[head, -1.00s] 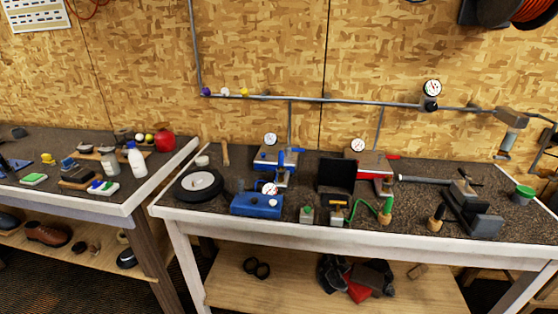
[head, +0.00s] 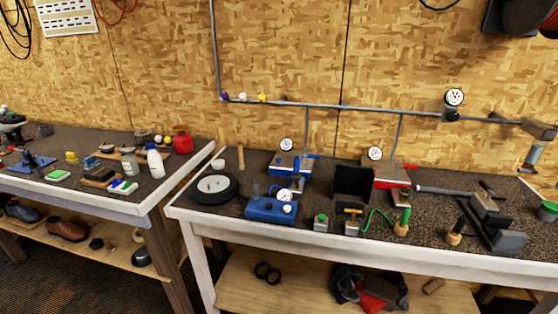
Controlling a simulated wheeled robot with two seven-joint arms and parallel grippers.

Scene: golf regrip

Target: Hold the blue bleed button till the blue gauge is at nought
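A blue device with a white-faced gauge (head: 286,145) and a blue lever stands at the back of the right workbench (head: 330,247). In front of it sits a blue box (head: 270,208) with its own white gauge (head: 285,196) and a small pale knob on its front. Which part is the blue bleed button I cannot tell, and the needles are too small to read. A red device (head: 392,175) with a white gauge (head: 375,153) stands to the right. Neither of my grippers is in view.
A black wheel (head: 214,189) lies left of the blue box. A black upright panel (head: 353,182), a green coiled hose (head: 379,218) and a vise (head: 492,222) stand to the right. A left bench (head: 105,194) holds bottles and brushes. A wall pipe carries another gauge (head: 454,97).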

